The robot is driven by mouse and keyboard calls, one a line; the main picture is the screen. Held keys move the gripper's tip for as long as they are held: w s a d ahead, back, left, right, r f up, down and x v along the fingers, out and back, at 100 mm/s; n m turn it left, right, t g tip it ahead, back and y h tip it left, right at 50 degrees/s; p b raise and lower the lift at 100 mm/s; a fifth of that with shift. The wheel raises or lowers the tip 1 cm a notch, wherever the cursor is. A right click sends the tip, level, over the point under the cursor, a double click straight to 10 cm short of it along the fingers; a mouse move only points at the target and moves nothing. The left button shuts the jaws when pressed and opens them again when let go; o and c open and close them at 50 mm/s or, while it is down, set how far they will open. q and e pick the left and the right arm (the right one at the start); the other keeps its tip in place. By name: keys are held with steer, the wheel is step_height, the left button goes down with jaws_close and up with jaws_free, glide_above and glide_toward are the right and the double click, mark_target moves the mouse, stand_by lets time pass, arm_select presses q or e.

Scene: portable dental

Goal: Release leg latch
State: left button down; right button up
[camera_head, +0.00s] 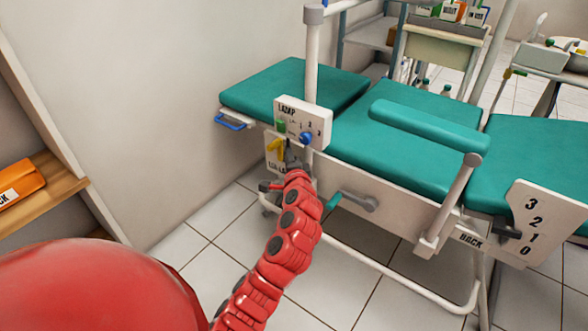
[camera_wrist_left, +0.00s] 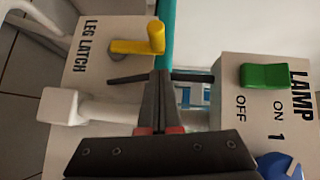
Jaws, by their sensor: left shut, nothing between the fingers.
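The leg latch is a yellow lever (camera_head: 276,146) on a white plate (camera_head: 272,165) at the side of the green couch, below the lamp box. In the left wrist view the yellow lever (camera_wrist_left: 138,46) lies across the plate lettered LEG LATCH (camera_wrist_left: 85,65), with its knobbed end towards the fingers. My left gripper (camera_wrist_left: 160,75) is shut and empty, its fingertips just below the knobbed end in that picture. I cannot tell whether they touch it. In the head view my red left arm (camera_head: 290,235) reaches up to the latch, and its wrist partly hides the plate. My right gripper is not in view.
The lamp box (camera_head: 302,122) has a green switch (camera_wrist_left: 264,76) and a blue knob (camera_head: 306,138), close to the gripper. A grey crank (camera_head: 355,200) sticks out right of my wrist. A white pole (camera_head: 312,60) rises behind the box. The green couch (camera_head: 400,150) extends right.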

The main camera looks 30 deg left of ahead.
mark_target(279, 144)
arm_select(q)
steer(key=shift+a+f+b, duration=0.15)
steer(key=shift+a+b, duration=0.05)
steer(key=shift+a, duration=0.6)
steer(key=shift+a+f+b, duration=0.1)
steer(key=shift+a+b, duration=0.05)
steer(key=shift+a, duration=0.6)
